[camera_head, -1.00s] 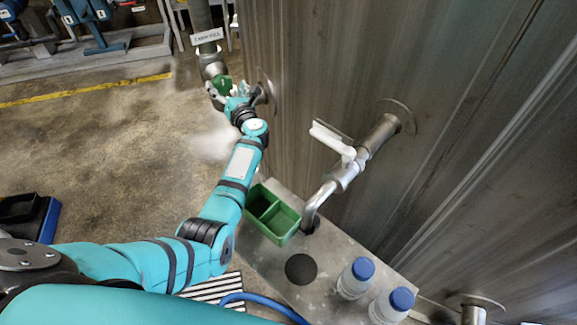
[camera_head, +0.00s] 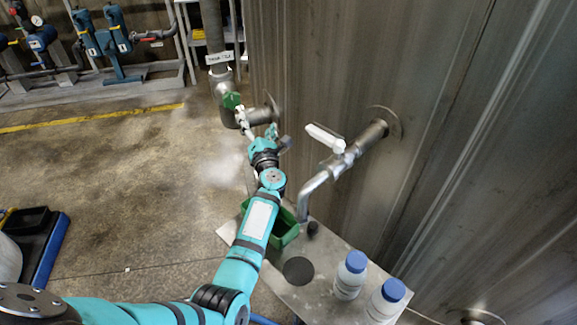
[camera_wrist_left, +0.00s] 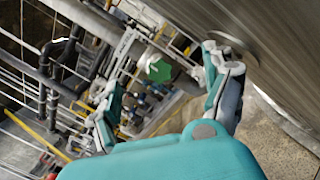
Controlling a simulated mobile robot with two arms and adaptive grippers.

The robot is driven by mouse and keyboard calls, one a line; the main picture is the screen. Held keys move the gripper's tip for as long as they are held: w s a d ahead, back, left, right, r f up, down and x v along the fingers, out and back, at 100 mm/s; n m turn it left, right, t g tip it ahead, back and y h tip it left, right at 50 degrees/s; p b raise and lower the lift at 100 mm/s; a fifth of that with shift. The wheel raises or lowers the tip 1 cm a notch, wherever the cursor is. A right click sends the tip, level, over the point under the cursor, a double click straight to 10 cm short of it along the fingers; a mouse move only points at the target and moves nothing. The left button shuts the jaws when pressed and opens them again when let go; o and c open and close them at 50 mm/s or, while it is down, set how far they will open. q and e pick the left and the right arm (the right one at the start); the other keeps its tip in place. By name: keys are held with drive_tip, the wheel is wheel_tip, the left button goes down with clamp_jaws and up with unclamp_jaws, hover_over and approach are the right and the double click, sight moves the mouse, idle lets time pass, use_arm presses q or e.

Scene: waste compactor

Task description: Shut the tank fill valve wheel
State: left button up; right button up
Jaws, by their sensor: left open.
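The tank fill valve wheel (camera_head: 231,100) is a small green handwheel on the pipe fitting by the tank wall, under a hanging label. It also shows in the left wrist view (camera_wrist_left: 158,70), ahead and between the spread fingers. My left gripper (camera_head: 257,126) is open and empty, just below and to the right of the wheel in the head view. One finger overlaps the pipe below the wheel; I cannot tell if it touches. In the left wrist view both fingers of the gripper (camera_wrist_left: 160,85) stand wide apart. My right gripper is not in view.
The large metal tank (camera_head: 330,60) fills the right side. A tap with a white lever (camera_head: 325,138) sticks out beside my left arm. Below it, a metal shelf (camera_head: 325,285) carries a green bin (camera_head: 285,232) and two blue-capped bottles (camera_head: 350,275). Floor to the left is open.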

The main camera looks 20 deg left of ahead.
use_arm(q)
drive_tip(key=s+d+f+m+t+h, duration=0.1)
drive_tip(key=s+d+f+m+h, duration=0.1)
drive_tip(key=d+m+h, duration=0.3)
drive_tip(key=s+d+f+m+h, duration=0.3)
drive_tip(key=d+m+h, duration=0.3)
drive_tip(key=m, duration=0.7)
drive_tip(key=shift+s+d+t+h, duration=0.3)
drive_tip(key=shift+s+t+h, duration=0.1)
drive_tip(key=shift+s, duration=0.25)
